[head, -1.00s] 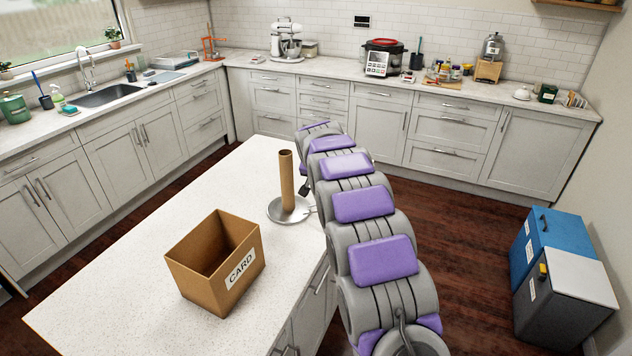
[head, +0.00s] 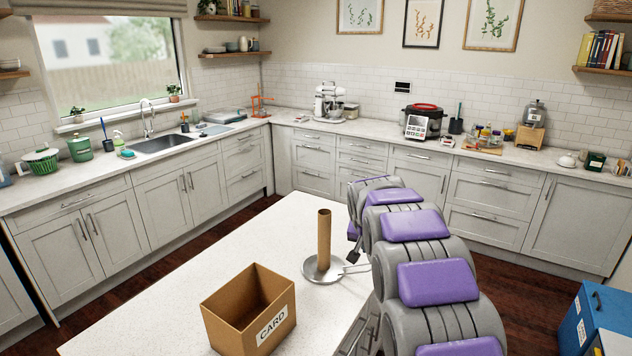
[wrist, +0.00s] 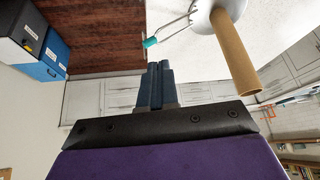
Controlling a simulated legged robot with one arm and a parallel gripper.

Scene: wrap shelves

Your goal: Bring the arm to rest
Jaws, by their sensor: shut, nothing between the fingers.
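My gripper shows in the wrist view (wrist: 160,85), its dark fingers together with nothing between them. In the head view my grey and purple arm extends along the right side of the white island (head: 170,320), and most of the gripper is hidden behind it. A brown cardboard tube (head: 324,240) stands upright on a round metal base (head: 312,274) on the island, left of the arm. The tube (wrist: 235,55) also shows in the wrist view, to the right of the fingers and apart from them.
An open cardboard box (head: 275,330) labelled CARD sits on the island in front of the tube. A thin metal prong with a teal end (wrist: 150,42) projects from the tube's base. Blue (head: 580,325) and grey bins stand on the floor at right. Counters line the walls.

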